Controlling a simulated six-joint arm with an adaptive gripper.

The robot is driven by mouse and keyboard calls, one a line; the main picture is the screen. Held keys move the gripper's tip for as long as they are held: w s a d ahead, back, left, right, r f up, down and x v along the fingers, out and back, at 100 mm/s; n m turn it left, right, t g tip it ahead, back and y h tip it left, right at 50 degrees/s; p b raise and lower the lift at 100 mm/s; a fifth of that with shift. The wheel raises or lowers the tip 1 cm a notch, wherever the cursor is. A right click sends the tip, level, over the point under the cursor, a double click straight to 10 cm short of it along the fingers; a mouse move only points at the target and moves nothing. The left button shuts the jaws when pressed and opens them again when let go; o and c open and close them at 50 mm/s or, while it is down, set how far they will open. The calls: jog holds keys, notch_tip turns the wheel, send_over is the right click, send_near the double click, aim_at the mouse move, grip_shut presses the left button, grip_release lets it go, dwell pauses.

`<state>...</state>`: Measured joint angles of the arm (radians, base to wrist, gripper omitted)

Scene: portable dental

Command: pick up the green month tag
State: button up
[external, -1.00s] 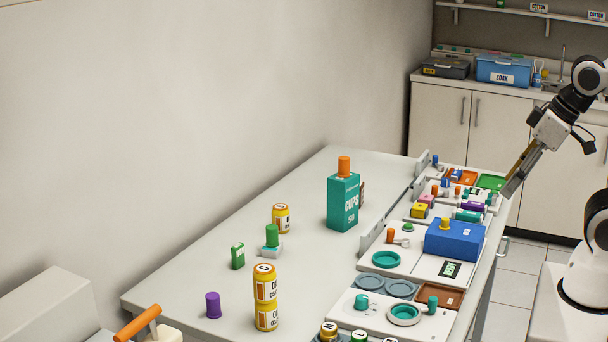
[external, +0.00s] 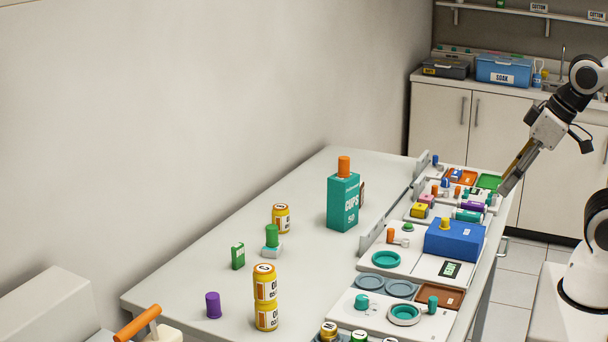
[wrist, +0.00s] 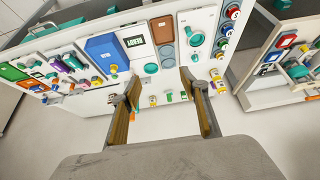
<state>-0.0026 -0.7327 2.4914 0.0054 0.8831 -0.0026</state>
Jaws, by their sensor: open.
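A round green tag with a white mark (external: 359,336) shows at the bottom edge of the external view, partly cut off. It stands between a dark-topped yellow piece (external: 328,330) and another round piece. In the wrist view a row of round coloured tags lines the end of the white counter, with a green one (wrist: 222,43); its marking is too small to read. My gripper (external: 507,186) is open and empty, at the far right end of the counter in the external view, well away from the tag. In the wrist view its fingers (wrist: 155,86) are wide apart.
The counter carries a blue box (external: 455,240), teal rings and several small pieces. A second unit (wrist: 292,65) shows at right in the wrist view.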

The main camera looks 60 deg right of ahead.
jog(key=w+a+f+t+y, duration=0.15)
jog(key=w+a, duration=0.25)
jog(key=w, duration=1.3)
jog(key=w+a+t, duration=0.2)
jog(key=w+a, duration=0.1)
jog(key=w, duration=1.4)
jog(key=w+a+f+t+h, duration=0.1)
jog(key=w+a+f+t, duration=0.15)
jog(key=w+f, duration=0.8)
jog(key=m+t+h, duration=0.1)
jog(key=t+h, duration=0.1)
send_near(240, 254)
jog(key=w, duration=0.2)
jog(key=shift+w+r, duration=0.1)
jog(key=shift+w, duration=0.15)
jog(key=shift+w+f, duration=0.1)
jog(key=shift+f, duration=0.35)
jog(key=shift+x, duration=1.25)
